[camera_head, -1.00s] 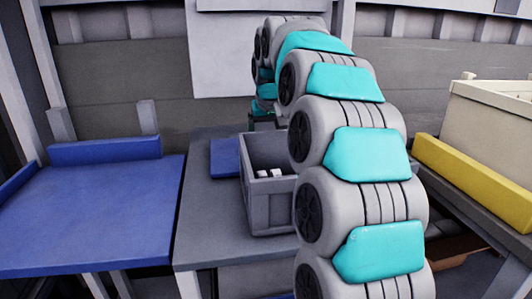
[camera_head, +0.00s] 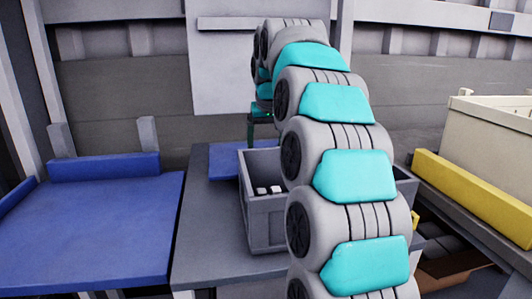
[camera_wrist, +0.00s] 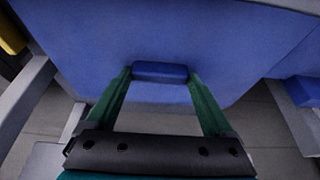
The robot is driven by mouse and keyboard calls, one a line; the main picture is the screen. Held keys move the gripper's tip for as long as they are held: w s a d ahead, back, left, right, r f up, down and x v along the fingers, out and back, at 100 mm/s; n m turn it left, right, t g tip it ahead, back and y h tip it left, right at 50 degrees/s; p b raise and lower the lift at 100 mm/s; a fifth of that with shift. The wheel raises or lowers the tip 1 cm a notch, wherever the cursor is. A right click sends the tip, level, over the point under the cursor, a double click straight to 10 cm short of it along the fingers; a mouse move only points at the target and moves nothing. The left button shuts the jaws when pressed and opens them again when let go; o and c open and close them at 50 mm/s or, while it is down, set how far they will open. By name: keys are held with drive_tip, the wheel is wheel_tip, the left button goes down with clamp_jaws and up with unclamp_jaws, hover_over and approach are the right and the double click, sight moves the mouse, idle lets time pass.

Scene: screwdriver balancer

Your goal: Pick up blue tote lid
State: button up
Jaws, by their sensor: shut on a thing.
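The blue tote lid (camera_head: 225,161) is a flat blue panel at the back of the grey table, partly hidden by the grey tote and my arm. In the wrist view, a broad blue surface (camera_wrist: 215,45), apparently the lid, fills the upper part, with a small raised blue block (camera_wrist: 160,70) on it. My gripper (camera_wrist: 160,76) has its green fingers shut on this block, one on each side. In the head view my gripper (camera_head: 262,127) shows behind the tote, partly hidden by my arm. I cannot tell whether the lid touches the table.
The grey tote (camera_head: 265,222) holds small white items and stands on the grey table (camera_head: 205,235), close to my arm. A blue table (camera_head: 90,225) is at left. A cream bin (camera_head: 495,135) and yellow bar (camera_head: 475,190) are at right. A wall is behind.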

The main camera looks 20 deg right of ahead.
drive_tip(key=shift+r, duration=3.1)
drive_tip(key=shift+s+f, duration=0.1)
drive_tip(key=shift+f, duration=3.45)
drive_tip(key=shift+d, duration=0.1)
